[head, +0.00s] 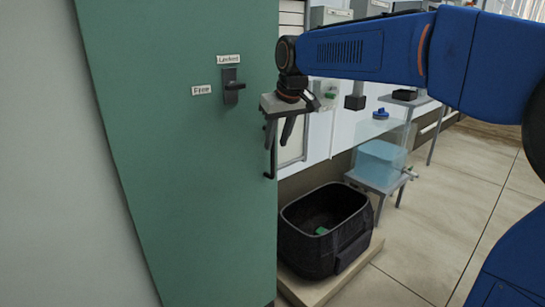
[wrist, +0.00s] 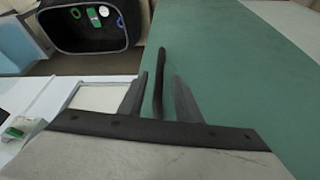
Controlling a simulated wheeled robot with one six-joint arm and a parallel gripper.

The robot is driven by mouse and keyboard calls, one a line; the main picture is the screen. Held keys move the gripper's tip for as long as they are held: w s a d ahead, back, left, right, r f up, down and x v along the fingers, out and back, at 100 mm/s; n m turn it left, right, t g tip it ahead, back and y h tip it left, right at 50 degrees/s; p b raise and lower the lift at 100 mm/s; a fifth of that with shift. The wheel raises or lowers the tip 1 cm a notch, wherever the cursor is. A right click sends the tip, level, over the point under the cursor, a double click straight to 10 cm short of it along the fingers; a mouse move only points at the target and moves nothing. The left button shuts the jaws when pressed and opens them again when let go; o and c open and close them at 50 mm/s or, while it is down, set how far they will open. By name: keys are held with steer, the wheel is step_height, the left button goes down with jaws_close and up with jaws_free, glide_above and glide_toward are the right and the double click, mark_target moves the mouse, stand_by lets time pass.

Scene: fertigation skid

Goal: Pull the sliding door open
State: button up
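The green sliding door (head: 180,190) fills the left of the head view and the right of the wrist view (wrist: 235,70). A dark bar handle (head: 269,165) stands at its right edge. My gripper (head: 279,136) is at the handle, fingers pointing down. In the wrist view the handle (wrist: 158,80) shows between the two fingers of my gripper (wrist: 162,95), with visible gaps on both sides, so it is open around the handle.
A black open bin (head: 327,235) with small green items stands on a low pale platform right of the door. A translucent blue tank (head: 382,163) sits on a small grey stand behind it. The tiled floor at the right is clear. A pale wall is left of the door.

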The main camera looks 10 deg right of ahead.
mark_target(274, 151)
steer(key=x, duration=0.7)
jaws_close()
